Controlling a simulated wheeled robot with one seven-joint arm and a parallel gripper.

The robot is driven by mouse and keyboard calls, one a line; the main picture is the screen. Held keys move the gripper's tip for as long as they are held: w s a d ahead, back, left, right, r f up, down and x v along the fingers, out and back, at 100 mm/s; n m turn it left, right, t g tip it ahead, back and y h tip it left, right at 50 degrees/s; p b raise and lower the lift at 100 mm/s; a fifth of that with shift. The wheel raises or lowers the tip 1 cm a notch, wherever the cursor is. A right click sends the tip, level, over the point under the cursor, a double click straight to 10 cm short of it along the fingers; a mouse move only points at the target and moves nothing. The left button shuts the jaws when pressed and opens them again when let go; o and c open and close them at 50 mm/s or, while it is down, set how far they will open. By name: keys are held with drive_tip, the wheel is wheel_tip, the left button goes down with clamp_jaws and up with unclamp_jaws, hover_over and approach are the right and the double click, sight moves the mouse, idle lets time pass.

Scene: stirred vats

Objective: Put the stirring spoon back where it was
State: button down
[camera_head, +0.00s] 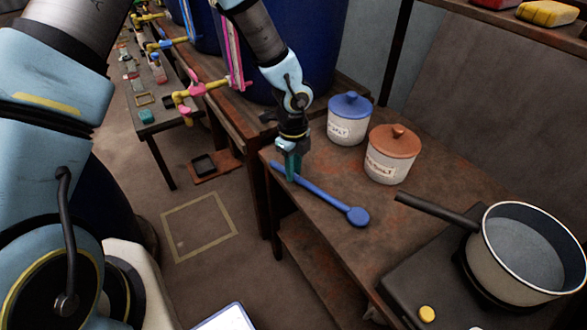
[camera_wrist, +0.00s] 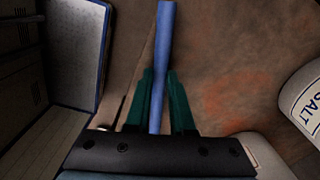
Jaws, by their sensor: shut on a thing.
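The blue stirring spoon (camera_head: 322,197) has a long thin handle and a round flat head. In the head view it lies along the left edge of the brown table, its head pointing toward the lower right. My gripper (camera_head: 291,172) points down at the far end of the handle. In the wrist view the green fingers of my gripper (camera_wrist: 160,100) are on both sides of the spoon's blue handle (camera_wrist: 165,45), shut on it. The spoon is at or very close to the table top; I cannot tell if it touches. Its head is out of the wrist view.
A white jar with a blue lid (camera_head: 349,118) and one with an orange lid (camera_head: 390,154), both labelled, stand right of my gripper. A pot (camera_head: 520,255) sits on a dark stove (camera_head: 420,262) at front right. Large blue vats (camera_head: 300,50) stand behind. The table between jars and spoon is clear.

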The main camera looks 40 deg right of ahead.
drive_tip(key=shift+f, duration=0.3)
idle(0.5)
drive_tip(key=c, duration=0.7)
unclamp_jaws()
wheel_tip(320, 180, up, 11)
drive_tip(key=shift+b, duration=0.45)
drive_tip(key=shift+f, duration=0.1)
